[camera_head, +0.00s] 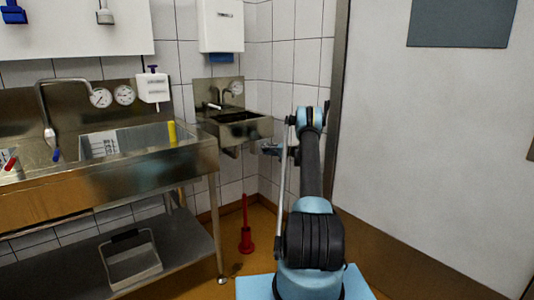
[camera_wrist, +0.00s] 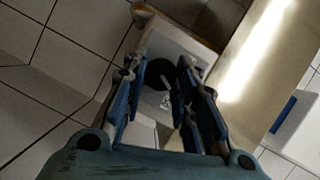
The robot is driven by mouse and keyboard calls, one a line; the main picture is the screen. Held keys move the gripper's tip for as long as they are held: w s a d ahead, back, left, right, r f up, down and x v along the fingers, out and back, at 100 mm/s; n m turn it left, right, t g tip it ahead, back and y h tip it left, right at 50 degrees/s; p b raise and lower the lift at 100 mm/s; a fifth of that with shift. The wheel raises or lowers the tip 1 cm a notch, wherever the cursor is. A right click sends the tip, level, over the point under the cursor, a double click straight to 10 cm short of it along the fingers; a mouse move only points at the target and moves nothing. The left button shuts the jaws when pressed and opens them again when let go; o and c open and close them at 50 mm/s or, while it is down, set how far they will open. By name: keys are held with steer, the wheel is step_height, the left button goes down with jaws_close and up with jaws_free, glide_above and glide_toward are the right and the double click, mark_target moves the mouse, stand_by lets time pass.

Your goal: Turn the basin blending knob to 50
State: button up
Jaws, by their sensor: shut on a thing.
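The basin blending knob (camera_wrist: 158,72) is a dark round disc with a pale mark, on a pale panel below the hand basin. My gripper (camera_wrist: 158,68) is shut on it, one blue finger on each side. Pale lettering shows on the panel just below the knob, too small to read, so I cannot tell the setting. In the head view my gripper (camera_head: 271,149) is at the right side of the steel hand basin (camera_head: 240,131) in the corner. My arm hides the knob there. A round gauge (camera_head: 236,87) is on the basin's backsplash; its reading is too small to tell.
A large steel sink (camera_head: 150,165) with two gauges stands at left, a grey crate (camera_head: 131,261) on its lower shelf. A red plunger-like tool (camera_head: 246,236) stands on the floor. A white door (camera_head: 430,130) is at right. A white dispenser (camera_head: 221,25) hangs above the basin.

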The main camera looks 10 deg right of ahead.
steer(key=shift+d+f+m+t+y, duration=0.15)
steer(key=shift+m+t+y, duration=0.1)
steer(key=shift+m, duration=0.5)
steer(key=shift+d+m+t+y, duration=0.15)
steer(key=shift+m+y, duration=0.1)
steer(key=shift+m, duration=0.5)
steer(key=o, duration=1)
steer(key=shift+a+f, duration=0.1)
steer(key=shift+o, duration=0.2)
steer(key=shift+a, duration=0.1)
steer(key=v, duration=0.7)
steer(key=shift+d, duration=0.25)
